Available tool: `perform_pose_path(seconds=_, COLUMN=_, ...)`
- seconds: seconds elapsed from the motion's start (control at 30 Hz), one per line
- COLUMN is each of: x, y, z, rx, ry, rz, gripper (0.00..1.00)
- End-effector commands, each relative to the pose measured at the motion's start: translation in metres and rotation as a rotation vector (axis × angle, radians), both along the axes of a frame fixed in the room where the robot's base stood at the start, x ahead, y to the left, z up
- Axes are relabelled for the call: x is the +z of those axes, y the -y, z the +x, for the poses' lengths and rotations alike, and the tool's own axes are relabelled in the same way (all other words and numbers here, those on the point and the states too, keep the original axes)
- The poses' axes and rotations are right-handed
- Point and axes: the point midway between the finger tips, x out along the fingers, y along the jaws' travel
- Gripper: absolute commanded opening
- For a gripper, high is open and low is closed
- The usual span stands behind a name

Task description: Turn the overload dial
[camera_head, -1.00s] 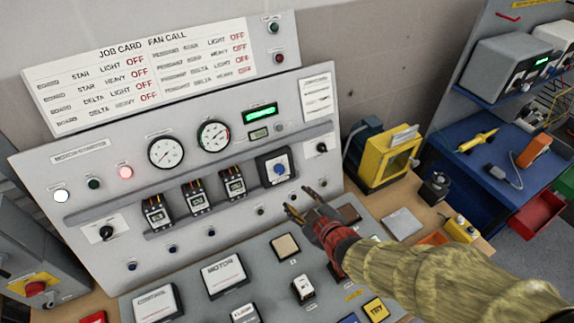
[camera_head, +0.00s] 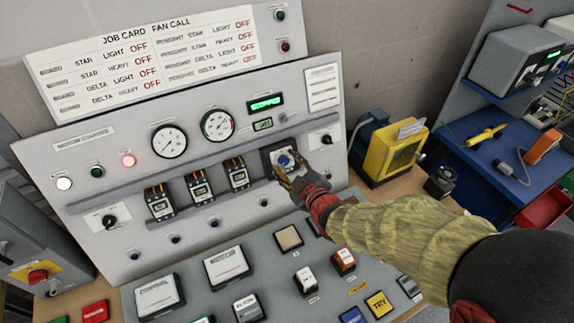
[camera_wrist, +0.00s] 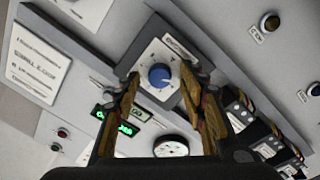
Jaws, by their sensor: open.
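The overload dial (camera_head: 285,160) is a blue knob on a pale square plate in a dark block on the upright panel. In the wrist view the blue knob (camera_wrist: 159,75) shows between my fingers, with the plate and tick marks around it. My gripper (camera_head: 287,176) is open, its fingertips just in front of the lower part of the dial block. In the wrist view the fingers of my gripper (camera_wrist: 167,80) lie to either side of the knob. I cannot tell whether they touch anything.
Contactor blocks (camera_head: 199,188) stand left of the dial on a grey rail. A black rotary switch (camera_head: 326,139) is to its right. The sloped desk (camera_head: 262,262) below carries buttons and plates. A yellow box (camera_head: 395,152) stands to the right of the panel.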

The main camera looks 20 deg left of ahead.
Motion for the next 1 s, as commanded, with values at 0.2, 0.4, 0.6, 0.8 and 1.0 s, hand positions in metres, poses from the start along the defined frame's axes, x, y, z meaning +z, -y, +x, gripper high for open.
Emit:
perform_pose_path(seconds=0.2, x=-0.0005, y=-0.0016, z=0.0012, rx=0.0, ry=0.0, rz=0.0, gripper=0.41)
perform_pose_path(seconds=0.4, x=-0.0003, y=-0.0016, z=0.0011, rx=0.0, ry=0.0, rz=0.0, gripper=0.35)
perform_pose_path(seconds=0.6, x=-0.0004, y=-0.0014, z=0.0011, rx=0.0, ry=0.0, rz=0.0, gripper=0.23)
perform_pose_path(seconds=0.8, x=-0.0004, y=-0.0014, z=0.0009, rx=0.0, ry=0.0, rz=0.0, gripper=0.12)
perform_pose_path(seconds=1.0, x=-0.0005, y=-0.0014, z=0.0009, rx=0.001, ry=-0.001, rz=0.0, gripper=0.01)
